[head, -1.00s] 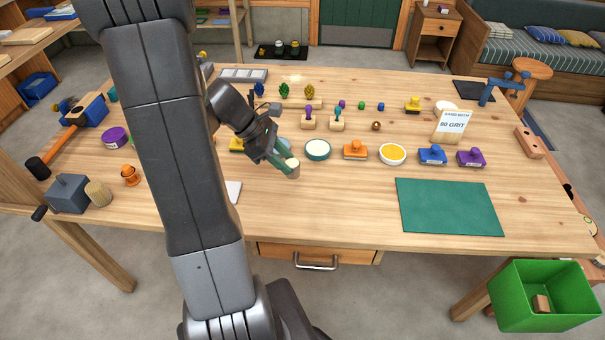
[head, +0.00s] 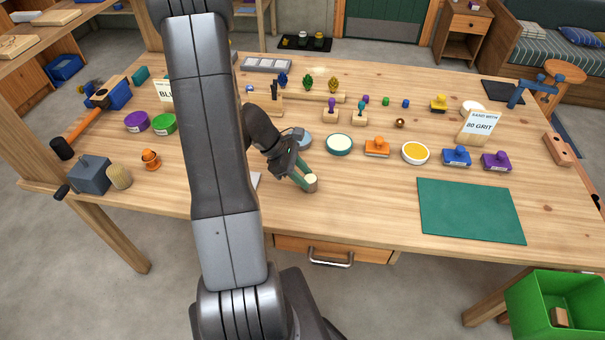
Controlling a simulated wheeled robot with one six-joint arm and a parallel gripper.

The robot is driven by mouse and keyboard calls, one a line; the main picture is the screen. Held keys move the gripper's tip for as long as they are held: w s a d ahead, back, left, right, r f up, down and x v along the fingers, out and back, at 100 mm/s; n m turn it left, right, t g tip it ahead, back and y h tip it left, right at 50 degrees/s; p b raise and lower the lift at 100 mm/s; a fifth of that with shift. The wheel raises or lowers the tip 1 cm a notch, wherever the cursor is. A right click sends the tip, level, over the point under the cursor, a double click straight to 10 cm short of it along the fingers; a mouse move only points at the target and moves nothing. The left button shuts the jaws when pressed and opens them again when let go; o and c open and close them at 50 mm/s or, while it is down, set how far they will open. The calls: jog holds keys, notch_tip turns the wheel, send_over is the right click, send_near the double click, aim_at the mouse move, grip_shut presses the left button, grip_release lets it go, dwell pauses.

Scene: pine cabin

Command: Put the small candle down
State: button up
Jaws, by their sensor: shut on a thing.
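The small candle (head: 311,184) is a short, pale cream cylinder with a tan side. It is at the tip of my gripper (head: 307,181), whose green fingers are shut on it. The candle looks about upright and low over bare wood in the front middle of the workbench (head: 350,215). I cannot tell whether its base touches the wood. The fingers hide part of its side.
Behind it are a teal-rimmed white dish (head: 339,145), an orange block (head: 377,147) and a yellow-filled bowl (head: 415,152). A green mat (head: 470,210) lies to the right. Bare wood surrounds the candle in front. A green bin (head: 555,305) stands at the lower right.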

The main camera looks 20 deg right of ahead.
jog(key=shift+f+b, duration=0.2)
jog(key=shift+b, duration=0.1)
jog(key=o, duration=1.1)
jog(key=shift+r, duration=0.1)
jog(key=shift+r+p, duration=0.25)
jog(key=shift+p, duration=0.1)
jog(key=v, duration=1.2)
jog(key=shift+f, duration=0.1)
